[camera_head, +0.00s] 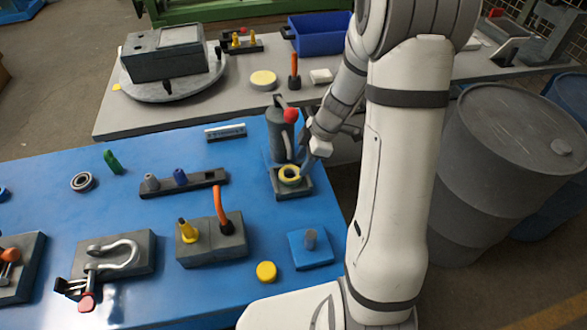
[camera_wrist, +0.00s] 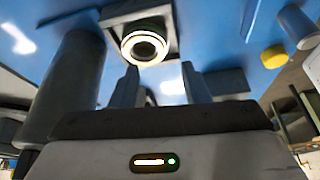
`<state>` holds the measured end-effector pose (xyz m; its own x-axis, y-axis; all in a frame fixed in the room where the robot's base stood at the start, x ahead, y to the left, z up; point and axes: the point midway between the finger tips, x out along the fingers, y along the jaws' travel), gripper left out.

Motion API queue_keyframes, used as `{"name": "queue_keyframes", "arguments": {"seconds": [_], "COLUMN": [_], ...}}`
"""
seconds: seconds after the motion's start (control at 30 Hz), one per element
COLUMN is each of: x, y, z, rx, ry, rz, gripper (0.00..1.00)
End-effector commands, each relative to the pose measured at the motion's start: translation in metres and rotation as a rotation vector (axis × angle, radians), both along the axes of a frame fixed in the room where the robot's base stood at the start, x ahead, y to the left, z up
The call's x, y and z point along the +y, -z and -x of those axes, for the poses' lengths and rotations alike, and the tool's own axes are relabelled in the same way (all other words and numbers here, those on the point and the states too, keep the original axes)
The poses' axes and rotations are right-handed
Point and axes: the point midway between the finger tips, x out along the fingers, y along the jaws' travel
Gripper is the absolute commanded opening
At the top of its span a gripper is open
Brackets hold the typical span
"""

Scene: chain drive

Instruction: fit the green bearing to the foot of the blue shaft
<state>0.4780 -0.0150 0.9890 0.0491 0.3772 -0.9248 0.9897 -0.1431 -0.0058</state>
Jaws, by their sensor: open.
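The wrist view shows the ring (camera_wrist: 145,46) pale and round with a dark middle. I cannot tell whether it is the green bearing. A small green piece (camera_head: 113,162) stands at the back left of the blue table. A short blue shaft (camera_head: 180,177) stands upright in a dark rack (camera_head: 208,182); its foot is hidden. My gripper (camera_wrist: 161,88) is open and empty, close to the press, its fingers pointing towards the ring but apart from it.
The press's dark column (camera_head: 281,133) with a red knob (camera_head: 290,115) stands close to my gripper. A grey bearing (camera_head: 82,181), a yellow disc (camera_head: 266,271) and a blue block (camera_head: 311,252) with a grey pin lie on the blue table (camera_head: 140,219).

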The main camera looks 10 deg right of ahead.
Motion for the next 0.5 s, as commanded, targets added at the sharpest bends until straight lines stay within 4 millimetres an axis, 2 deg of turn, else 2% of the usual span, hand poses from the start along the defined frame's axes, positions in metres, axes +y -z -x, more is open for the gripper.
{"name": "queue_keyframes", "arguments": {"seconds": [0.5], "x": [0.016], "y": [0.044], "z": [-0.001], "rx": [-0.001], "ry": [-0.017], "rz": [-0.002], "gripper": [0.42]}}
